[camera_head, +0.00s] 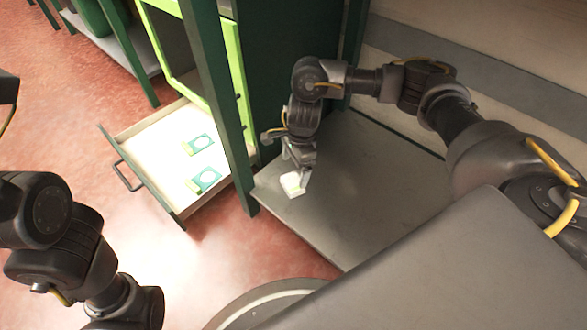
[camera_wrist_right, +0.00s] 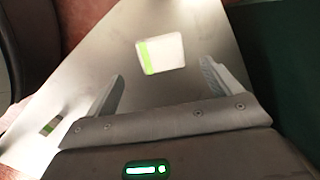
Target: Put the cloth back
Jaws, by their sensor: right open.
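A small white cloth (camera_head: 292,184) with a green edge lies on the grey shelf (camera_head: 340,210) near its left front corner. My right gripper (camera_head: 300,170) is just above and beside it, pointing down. In the right wrist view the cloth (camera_wrist_right: 163,53) lies beyond the two spread fingertips (camera_wrist_right: 160,80), with nothing between them. An open drawer (camera_head: 150,140) juts out at the left, holding two flat green-and-white items (camera_head: 203,181). My left arm shows at the lower left, but its gripper fingers cannot be made out.
A dark green post (camera_head: 222,100) stands between the drawer and the shelf. The green cabinet (camera_head: 270,70) rises behind my right gripper. The shelf to the right of the cloth is clear. Red floor shows in front of the drawer.

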